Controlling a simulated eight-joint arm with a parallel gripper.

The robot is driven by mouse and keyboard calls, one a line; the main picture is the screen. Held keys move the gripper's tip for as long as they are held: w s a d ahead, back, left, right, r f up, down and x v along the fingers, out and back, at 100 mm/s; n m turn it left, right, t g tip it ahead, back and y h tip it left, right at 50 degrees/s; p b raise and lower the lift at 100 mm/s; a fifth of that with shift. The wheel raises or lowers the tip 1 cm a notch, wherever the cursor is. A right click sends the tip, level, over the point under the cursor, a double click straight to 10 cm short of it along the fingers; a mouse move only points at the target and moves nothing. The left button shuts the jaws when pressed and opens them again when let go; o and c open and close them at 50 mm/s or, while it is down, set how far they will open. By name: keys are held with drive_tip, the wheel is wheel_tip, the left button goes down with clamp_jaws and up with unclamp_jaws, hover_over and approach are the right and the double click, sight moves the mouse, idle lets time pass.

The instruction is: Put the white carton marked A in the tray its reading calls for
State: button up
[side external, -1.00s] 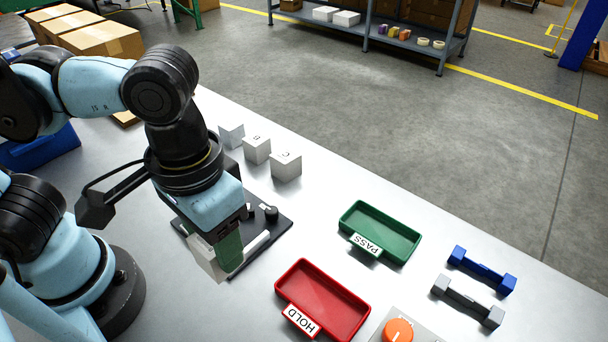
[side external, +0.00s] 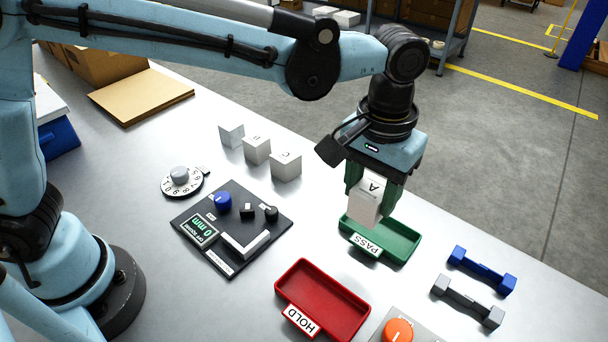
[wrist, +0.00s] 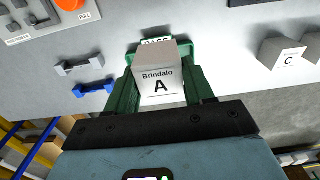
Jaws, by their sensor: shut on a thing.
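My gripper (side external: 374,198) is shut on the white carton marked A (side external: 368,199), holding it upright over the green PASS tray (side external: 405,250). In the wrist view the carton (wrist: 161,84) shows "Brindalo" and "A" between the green fingers. Whether its base touches the tray floor I cannot tell. The red HOLD tray (side external: 322,301) is empty. The black gauge panel (side external: 232,228) has a small display (side external: 200,230) that seems to read "0 mm", with nothing in its white corner stop.
Several white cartons, two marked B (side external: 256,149) and C (side external: 286,166), stand left of my gripper. A numbered dial (side external: 181,181) is behind the panel. Blue (side external: 481,270) and grey (side external: 467,300) dumbbell-shaped blocks lie right of the trays. An orange button (side external: 398,330) is at the front.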

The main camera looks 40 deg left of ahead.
drive_tip(key=shift+w+d+f, duration=0.15)
drive_tip(key=shift+w+f, duration=0.75)
drive_tip(key=shift+f, duration=0.7)
drive_tip(key=shift+w+d+f, duration=0.1)
drive_tip(key=shift+w+f, duration=0.85)
drive_tip(key=shift+f, duration=0.65)
drive_tip(key=shift+w+d+f, duration=0.15)
drive_tip(key=shift+w+f, duration=0.75)
drive_tip(key=shift+f, duration=0.7)
drive_tip(key=o, duration=1.1)
drive_tip(key=shift+r, duration=5)
